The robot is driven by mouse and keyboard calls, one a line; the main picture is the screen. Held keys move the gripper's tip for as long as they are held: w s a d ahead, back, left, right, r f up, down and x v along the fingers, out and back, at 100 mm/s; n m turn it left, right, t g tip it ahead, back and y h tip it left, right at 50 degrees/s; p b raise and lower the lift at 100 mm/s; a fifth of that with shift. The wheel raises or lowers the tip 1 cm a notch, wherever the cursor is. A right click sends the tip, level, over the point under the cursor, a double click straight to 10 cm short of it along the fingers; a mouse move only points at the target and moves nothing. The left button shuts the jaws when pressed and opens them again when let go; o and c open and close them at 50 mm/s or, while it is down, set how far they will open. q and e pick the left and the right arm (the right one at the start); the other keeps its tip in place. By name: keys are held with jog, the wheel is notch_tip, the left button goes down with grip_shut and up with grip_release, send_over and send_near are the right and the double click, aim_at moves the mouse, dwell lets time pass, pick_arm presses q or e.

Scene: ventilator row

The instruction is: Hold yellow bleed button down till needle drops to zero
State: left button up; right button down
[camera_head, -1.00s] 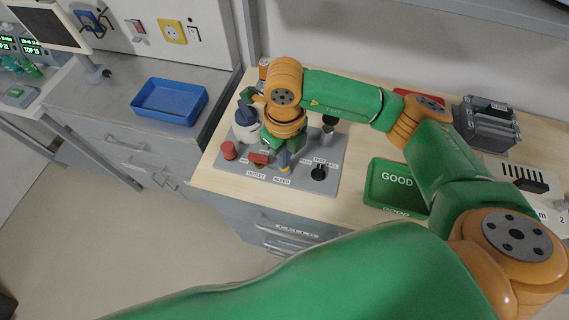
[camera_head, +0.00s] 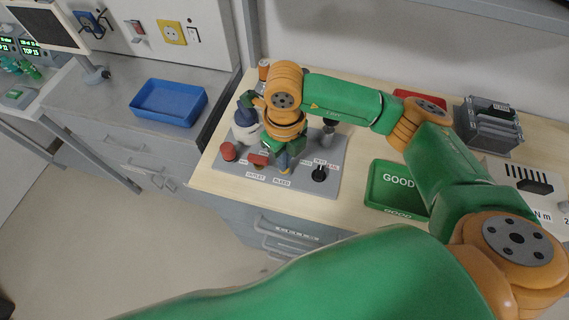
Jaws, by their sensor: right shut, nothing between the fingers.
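My right gripper (camera_head: 284,163) points down at the grey test panel (camera_head: 318,196), just above the "BLEED" label (camera_head: 281,181). Its fingers are shut with nothing held between them. The yellow bleed button is hidden behind the gripper, so I cannot tell whether the fingers touch it or press it. The gauge needle cannot be made out. A red lever or block (camera_head: 258,160) sits by the "OUTLET" label, and a red knob (camera_head: 229,151) is at the panel's left. A black test knob (camera_head: 319,173) is to the right of the gripper. My left gripper is not in view.
A white bottle-like part with a blue top (camera_head: 247,130) stands at the panel's back left. A green "GOOD" tray (camera_head: 384,200) lies to the right on the wooden bench (camera_head: 218,182). A blue tray (camera_head: 169,103) is on the left counter. My arm covers much of the bench.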

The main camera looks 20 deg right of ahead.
jog(key=shift+r, duration=0.1)
dwell(0.5)
notch_tip(320, 180, up, 6)
jog(key=p, duration=0.4)
